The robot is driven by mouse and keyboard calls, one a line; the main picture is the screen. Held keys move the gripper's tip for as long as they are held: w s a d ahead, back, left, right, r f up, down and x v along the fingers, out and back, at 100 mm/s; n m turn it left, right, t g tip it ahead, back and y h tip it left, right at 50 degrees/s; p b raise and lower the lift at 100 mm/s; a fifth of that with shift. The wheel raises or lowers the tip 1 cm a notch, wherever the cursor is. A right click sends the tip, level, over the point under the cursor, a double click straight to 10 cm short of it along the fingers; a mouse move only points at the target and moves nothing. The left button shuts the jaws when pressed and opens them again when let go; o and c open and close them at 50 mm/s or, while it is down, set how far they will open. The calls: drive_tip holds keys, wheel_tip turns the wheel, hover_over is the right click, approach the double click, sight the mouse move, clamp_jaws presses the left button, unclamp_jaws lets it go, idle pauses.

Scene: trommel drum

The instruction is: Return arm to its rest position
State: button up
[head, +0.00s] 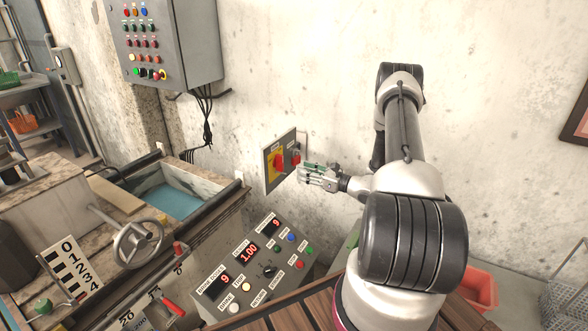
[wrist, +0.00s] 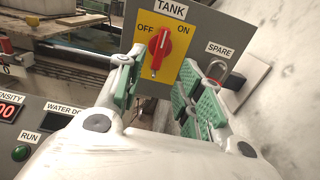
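My arm reaches left across the head view, and my gripper (head: 312,172) is at the grey switch box on the wall. In the wrist view my gripper (wrist: 162,95) has its green-padded fingers spread, with nothing between them. The red TANK knob (wrist: 160,45) on its yellow plate shows beyond the fingers, apart from them. Its handle stands near upright between OFF and ON, tilted slightly. The knob also shows in the head view (head: 279,161). The right finger partly covers the SPARE switch (wrist: 216,72), whose position I cannot tell.
A control panel (head: 240,285) with red displays and buttons stands below my gripper. A handwheel (head: 138,243) and a water-filled tank (head: 170,199) are to the left. A grey button cabinet (head: 190,40) hangs above. A red bin (head: 480,289) sits at lower right.

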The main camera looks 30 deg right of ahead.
drive_tip(key=shift+v, duration=1.25)
drive_tip(key=s+a+f+n+g+y, duration=0.25)
drive_tip(key=s+a+f+g, duration=0.2)
drive_tip(key=s, duration=0.25)
drive_tip(key=s+a+r+n+g, duration=0.4)
drive_tip(key=s+r+n+g, duration=0.35)
drive_tip(key=s, duration=0.45)
drive_tip(key=s+d+r+n+g+h, duration=0.1)
drive_tip(key=s+r+n+g+h, duration=0.1)
drive_tip(key=s+r+n+h, duration=0.55)
drive_tip(key=s+d+r+n+g+h, duration=0.1)
drive_tip(key=s+r+n+g+h, duration=0.15)
drive_tip(key=s+r+n, duration=0.55)
drive_tip(key=a+r+n+t+h, duration=0.1)
drive_tip(key=a+r+n+t, duration=0.1)
drive_tip(key=r, duration=0.5)
drive_tip(key=a+r+n+t+h, duration=0.1)
drive_tip(key=r+t, duration=0.3)
drive_tip(key=r, duration=0.4)
drive_tip(key=shift+s+a+n, duration=0.2)
drive_tip(key=shift+a+n, duration=0.3)
drive_tip(key=shift+n, duration=0.05)
